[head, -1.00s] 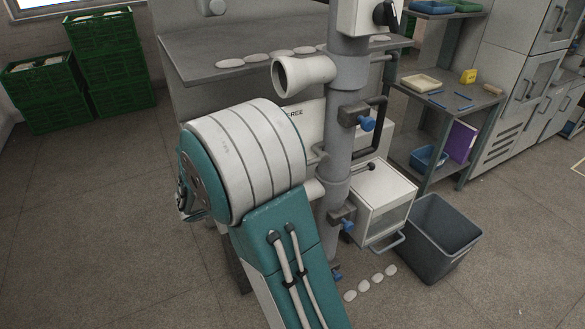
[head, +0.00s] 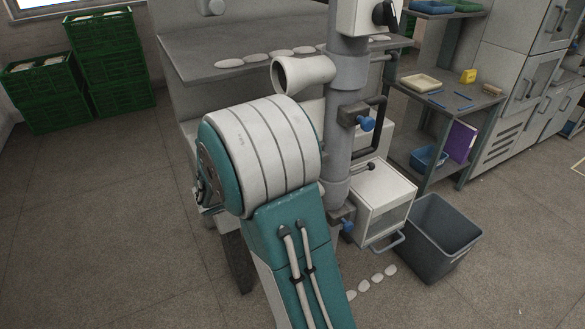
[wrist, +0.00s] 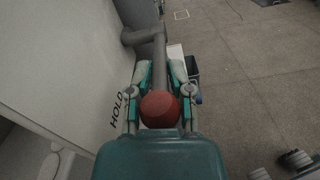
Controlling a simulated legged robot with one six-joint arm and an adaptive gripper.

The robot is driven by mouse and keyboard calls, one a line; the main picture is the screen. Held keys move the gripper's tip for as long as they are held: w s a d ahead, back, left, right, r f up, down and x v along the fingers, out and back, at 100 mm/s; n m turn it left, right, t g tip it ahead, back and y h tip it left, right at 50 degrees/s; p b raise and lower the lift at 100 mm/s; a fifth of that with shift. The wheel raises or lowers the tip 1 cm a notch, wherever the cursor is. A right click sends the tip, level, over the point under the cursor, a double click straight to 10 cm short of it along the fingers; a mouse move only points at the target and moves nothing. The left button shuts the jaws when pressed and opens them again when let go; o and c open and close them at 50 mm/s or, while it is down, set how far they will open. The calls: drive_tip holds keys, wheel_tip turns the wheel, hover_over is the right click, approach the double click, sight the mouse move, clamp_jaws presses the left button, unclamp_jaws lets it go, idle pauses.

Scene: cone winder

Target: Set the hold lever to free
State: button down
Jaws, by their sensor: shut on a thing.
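The hold lever shows in the wrist view as a grey bar (wrist: 160,62) ending in a red ball knob (wrist: 160,109). Its far end joins a grey pivot arm on the pale panel (wrist: 62,62). My gripper (wrist: 161,80) has teal and grey fingers on both sides of the lever and is shut on it, with the knob on the near side. The word HOLD (wrist: 117,110) is printed on the panel just left of the lever. In the head view my own arm hides the lever and gripper.
A grey upright pipe (head: 338,150) with blue-handled valves stands right of my arm. A white box (head: 382,205) and grey bin (head: 440,235) stand beyond it. Green crates (head: 105,60) are stacked at the back left. The left floor is clear.

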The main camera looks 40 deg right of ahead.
drive_tip(key=shift+r, duration=0.1)
drive_tip(key=shift+r+t+y, duration=0.4)
drive_tip(key=shift+r+y, duration=0.35)
drive_tip(key=shift+y, duration=0.15)
drive_tip(key=r+y, duration=0.2)
drive_tip(key=shift+d+t+y, duration=0.3)
drive_tip(key=shift+d, duration=0.05)
drive_tip(key=r+y, duration=0.1)
drive_tip(key=d+r+y, duration=0.1)
drive_tip(key=y, duration=0.1)
drive_tip(key=shift+s+d+t, duration=0.1)
drive_tip(key=shift+s+t, duration=0.1)
drive_tip(key=shift+t, duration=0.2)
drive_tip(key=shift+s+d+r+y, duration=0.1)
drive_tip(key=shift+d+r+y, duration=0.2)
drive_tip(key=shift+y, duration=0.3)
drive_tip(key=shift+s+d+r+y, duration=0.1)
drive_tip(key=shift+d+r+y, duration=0.15)
drive_tip(key=shift+y, duration=0.35)
drive_tip(key=c, duration=0.6)
unclamp_jaws()
drive_tip(key=shift+d+f, duration=0.1)
drive_tip(key=shift+c, duration=0.2)
